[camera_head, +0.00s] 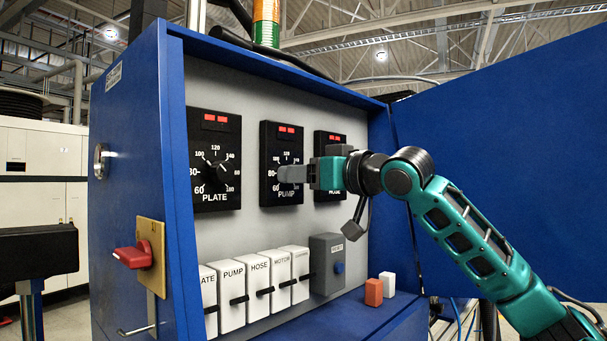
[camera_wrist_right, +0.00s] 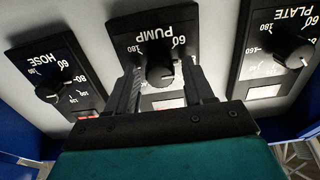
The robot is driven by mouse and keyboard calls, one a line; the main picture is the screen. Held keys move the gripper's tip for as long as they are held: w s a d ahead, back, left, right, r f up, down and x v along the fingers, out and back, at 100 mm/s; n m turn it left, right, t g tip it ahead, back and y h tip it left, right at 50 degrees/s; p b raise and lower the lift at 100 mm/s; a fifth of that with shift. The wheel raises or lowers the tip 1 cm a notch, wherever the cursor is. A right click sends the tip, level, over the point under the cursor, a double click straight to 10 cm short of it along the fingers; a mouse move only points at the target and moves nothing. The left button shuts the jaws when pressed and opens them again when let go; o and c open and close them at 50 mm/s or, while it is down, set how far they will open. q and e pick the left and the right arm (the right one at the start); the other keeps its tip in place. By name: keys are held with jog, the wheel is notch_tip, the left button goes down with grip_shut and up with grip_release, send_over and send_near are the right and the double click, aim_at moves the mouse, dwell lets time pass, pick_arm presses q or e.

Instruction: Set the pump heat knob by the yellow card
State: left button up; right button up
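The black PUMP dial panel (camera_head: 281,140) is the middle one of three on the grey cabinet face, with red display digits on top. Its round black knob (camera_wrist_right: 160,70) shows in the wrist view, which is upside down; I cannot read its pointer. My right gripper (camera_head: 290,174) is in front of this knob and hides it in the head view. In the wrist view the right gripper's (camera_wrist_right: 163,82) fingers stand on either side of the knob, apart, with narrow gaps visible. I cannot make out a yellow card. My left gripper is not in view.
The PLATE panel (camera_head: 214,160) and HOSE panel (camera_wrist_right: 55,80) flank the PUMP panel closely. Below are several white switches (camera_head: 231,296) and a grey box (camera_head: 327,264). A red rotary switch (camera_head: 133,255) sits on a yellowish plate (camera_head: 152,257). Orange (camera_head: 374,292) and white blocks (camera_head: 387,283) stand on the ledge. A blue door (camera_head: 500,150) is open at right.

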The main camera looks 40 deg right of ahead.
jog(key=c, duration=0.8)
jog(key=shift+c, duration=0.2)
jog(key=shift+m, duration=0.4)
jog(key=shift+m+p, duration=0.75)
jog(key=shift+m, duration=3.25)
jog(key=o, duration=1)
jog(key=shift+o, duration=0.2)
jog(key=shift+s, duration=0.1)
